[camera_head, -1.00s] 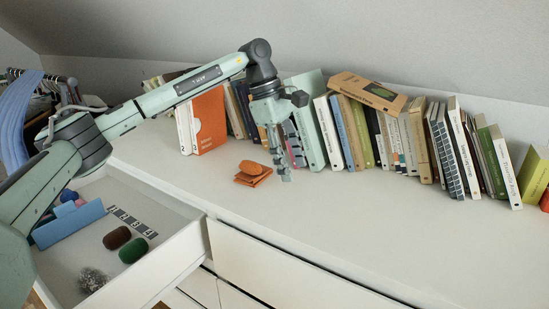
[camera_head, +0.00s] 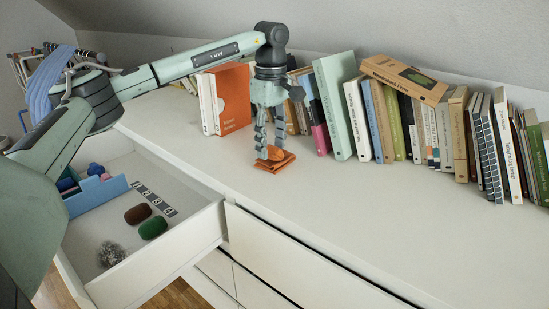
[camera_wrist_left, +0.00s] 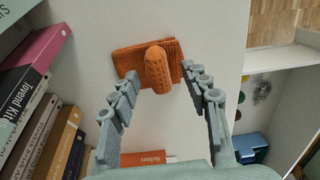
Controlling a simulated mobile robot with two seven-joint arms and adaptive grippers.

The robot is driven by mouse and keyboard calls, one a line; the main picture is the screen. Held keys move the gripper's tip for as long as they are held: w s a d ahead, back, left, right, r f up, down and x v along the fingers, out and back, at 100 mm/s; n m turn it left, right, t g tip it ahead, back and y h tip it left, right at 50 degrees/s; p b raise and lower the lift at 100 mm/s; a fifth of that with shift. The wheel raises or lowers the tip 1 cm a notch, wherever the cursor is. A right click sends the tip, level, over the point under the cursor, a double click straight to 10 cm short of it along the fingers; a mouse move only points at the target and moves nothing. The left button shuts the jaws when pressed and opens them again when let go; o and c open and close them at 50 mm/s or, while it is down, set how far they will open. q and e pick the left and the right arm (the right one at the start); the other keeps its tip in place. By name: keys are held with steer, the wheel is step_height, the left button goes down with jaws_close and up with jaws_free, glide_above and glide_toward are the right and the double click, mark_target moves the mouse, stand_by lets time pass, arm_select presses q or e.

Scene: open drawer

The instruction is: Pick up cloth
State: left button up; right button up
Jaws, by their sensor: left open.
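The orange cloth (camera_head: 276,162) lies folded on the white dresser top, with a raised rolled part on it. In the left wrist view the cloth (camera_wrist_left: 136,61) is a flat ribbed piece with the rounded roll standing out toward the fingers. My left gripper (camera_head: 269,150) points down over the cloth, its fingers partly covering it in the head view. In the left wrist view my left gripper (camera_wrist_left: 155,85) is open, with one finger on either side of the roll and a gap between. I cannot tell how far its tips are above the top. My right gripper is not in view.
A row of books (camera_head: 430,125) stands along the wall behind the cloth, with an orange binder (camera_head: 232,98) at its left. The open drawer (camera_head: 190,245) at the front left holds a blue box (camera_head: 98,194) and several small items. The dresser top (camera_head: 380,215) in front is clear.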

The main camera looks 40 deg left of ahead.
mark_target(269, 146)
arm_select(q)
steer(key=shift+c, duration=0.4)
steer(key=c, duration=0.8)
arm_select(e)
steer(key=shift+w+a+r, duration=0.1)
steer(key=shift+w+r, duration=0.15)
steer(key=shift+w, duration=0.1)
arm_select(q)
steer(key=shift+r, duration=0.45)
steer(key=r, duration=0.3)
steer(key=shift+a+r, duration=0.3)
steer(key=shift+r, duration=0.05)
steer(key=shift+s+a+r, duration=0.15)
steer(key=shift+a+r, duration=0.95)
steer(key=shift+a, duration=0.75)
steer(key=shift+s+a+r, duration=0.15)
steer(key=shift+a+r, duration=0.9)
steer(key=shift+a, duration=0.75)
steer(key=shift+s+a+r, duration=0.15)
steer(key=shift+a+r, duration=0.95)
steer(key=shift+a, duration=0.75)
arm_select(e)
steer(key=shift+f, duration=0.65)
